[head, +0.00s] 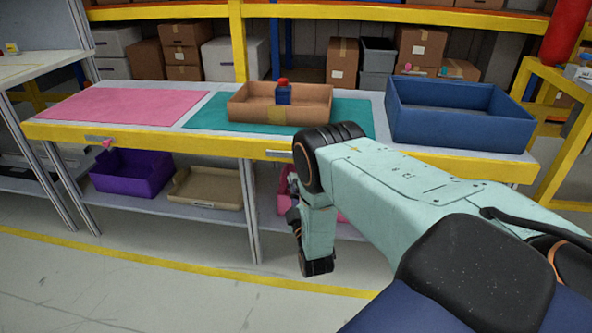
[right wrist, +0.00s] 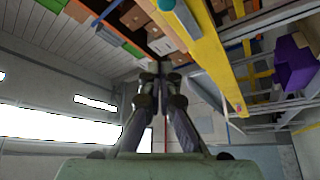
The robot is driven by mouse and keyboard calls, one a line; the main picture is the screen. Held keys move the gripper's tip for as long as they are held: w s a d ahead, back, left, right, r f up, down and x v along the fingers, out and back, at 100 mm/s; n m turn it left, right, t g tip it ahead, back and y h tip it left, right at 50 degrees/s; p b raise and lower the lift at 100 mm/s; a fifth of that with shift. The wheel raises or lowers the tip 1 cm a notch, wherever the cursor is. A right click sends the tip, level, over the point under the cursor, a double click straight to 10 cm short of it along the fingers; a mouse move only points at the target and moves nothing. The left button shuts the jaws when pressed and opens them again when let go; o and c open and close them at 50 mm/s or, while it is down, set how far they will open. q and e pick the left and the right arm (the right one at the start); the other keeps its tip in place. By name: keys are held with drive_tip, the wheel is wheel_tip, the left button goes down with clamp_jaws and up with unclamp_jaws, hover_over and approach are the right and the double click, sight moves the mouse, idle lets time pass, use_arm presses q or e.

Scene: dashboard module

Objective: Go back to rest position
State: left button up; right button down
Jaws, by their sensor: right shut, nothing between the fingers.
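My right arm comes in from the right in the head view and bends down in front of the workbench's yellow front edge (head: 180,143). Its wrist hangs in front of the lower shelf, and the gripper itself is mostly hidden there. In the right wrist view my right gripper (right wrist: 160,72) has its two dark fingers together at the tips, with nothing between them. My left gripper is in neither view.
On the bench are a pink mat (head: 120,106), a teal mat (head: 205,120), a cardboard tray (head: 255,110) holding a blue and red object (head: 284,94), and a blue bin (head: 460,128). A purple bin (head: 130,175) and tan tray (head: 205,188) sit below. The front floor is clear.

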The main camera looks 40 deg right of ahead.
drive_tip(key=shift+f, duration=0.3)
drive_tip(key=shift+s+a+r, duration=0.1)
